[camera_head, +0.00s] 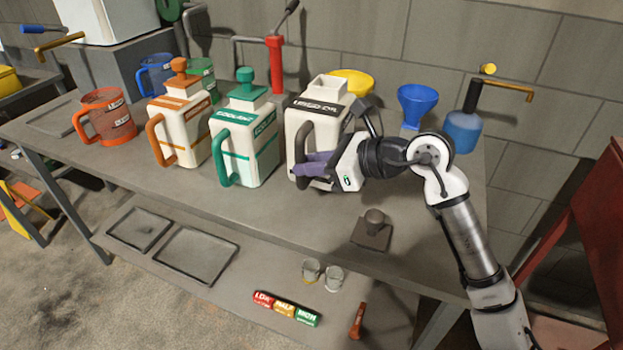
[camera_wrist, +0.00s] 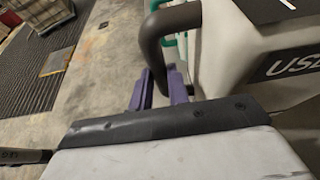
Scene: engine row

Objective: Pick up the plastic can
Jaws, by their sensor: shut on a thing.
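The plastic can at my gripper (camera_head: 302,172) is a white, square-sided jug (camera_head: 333,108) with a black label band reading "USED OIL" and a dark handle. It stands upright on the bench. My gripper's purple fingers are shut on the lower part of the dark handle (camera_head: 303,145). In the wrist view, the purple fingers (camera_wrist: 162,88) meet the dark handle (camera_wrist: 152,45), with the can's white side (camera_wrist: 235,60) to the right. The fingertips' exact hold is partly hidden by the handle.
A white can with green trim (camera_head: 243,135) stands close on the left, and one with orange trim (camera_head: 187,120) beyond it. A blue funnel (camera_head: 416,105) and a yellow funnel (camera_head: 350,82) stand behind. A low shelf (camera_head: 260,270) runs below the bench (camera_head: 300,205).

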